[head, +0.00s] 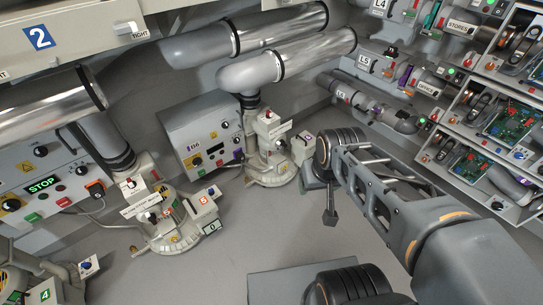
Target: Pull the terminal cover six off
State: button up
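A pale box-shaped cover (301,150) with a small purple mark sits on the right side of the rear blower unit (268,150). It appears to be terminal cover six, though its number is too small to read surely. My gripper (314,172) is at the far end of my arm, just right of this cover. My dark wrist joint hides most of it. I cannot tell whether its fingers touch the cover or are open or shut.
A nearer blower (165,225) carries a cover marked 5 in orange (205,200). Shelves with circuit boards (500,125) line the right. The grey floor (250,225) between is clear.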

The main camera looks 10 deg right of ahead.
aim_at(283, 167)
jog(key=i, duration=0.95)
jog(key=z, duration=0.2)
